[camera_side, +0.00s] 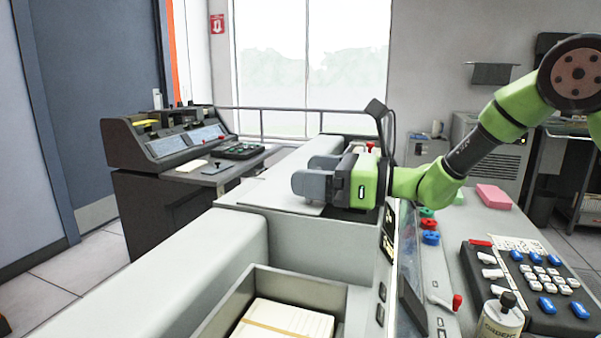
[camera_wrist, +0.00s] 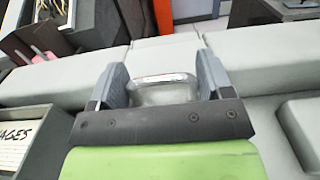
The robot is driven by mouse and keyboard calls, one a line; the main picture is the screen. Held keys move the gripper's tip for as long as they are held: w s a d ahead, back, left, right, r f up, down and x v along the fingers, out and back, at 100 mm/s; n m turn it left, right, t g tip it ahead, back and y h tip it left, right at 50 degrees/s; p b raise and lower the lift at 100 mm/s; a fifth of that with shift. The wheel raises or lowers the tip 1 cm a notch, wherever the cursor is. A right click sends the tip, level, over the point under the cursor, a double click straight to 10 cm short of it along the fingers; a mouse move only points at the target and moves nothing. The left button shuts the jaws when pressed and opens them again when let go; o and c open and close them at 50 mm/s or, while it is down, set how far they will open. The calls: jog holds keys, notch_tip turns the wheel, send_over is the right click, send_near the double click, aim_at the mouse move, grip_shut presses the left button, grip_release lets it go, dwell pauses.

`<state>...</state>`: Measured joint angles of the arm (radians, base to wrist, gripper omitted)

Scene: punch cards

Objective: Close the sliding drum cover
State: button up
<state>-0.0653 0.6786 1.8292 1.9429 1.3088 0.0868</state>
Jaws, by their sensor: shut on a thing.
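My gripper (camera_side: 304,173) reaches in from the right over the long grey machine, with its fingers level and pointing left. In the wrist view, my gripper (camera_wrist: 162,68) has one dark finger on each side of a rounded, shiny grey handle (camera_wrist: 163,92) and is shut on it. The handle appears to belong to the sliding drum cover, a smooth light-grey panel (camera_side: 262,192) under the fingers in the side view. The handle is hidden there by the fingers. I cannot tell how far the cover has slid.
An open card tray (camera_side: 311,290) holding a banded card stack (camera_side: 283,322) is sunk in the machine's near end. A keypad (camera_side: 540,280), a bottle (camera_side: 500,318) and a pink block (camera_side: 493,196) sit to the right. A console (camera_side: 170,145) stands at left. A rail runs behind.

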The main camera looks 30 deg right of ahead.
jog(key=shift+w+d, duration=0.1)
jog(key=shift+d, duration=0.05)
jog(key=o, duration=1)
jog(key=shift+c, duration=0.2)
notch_tip(320, 180, up, 10)
jog(key=shift+r, duration=0.1)
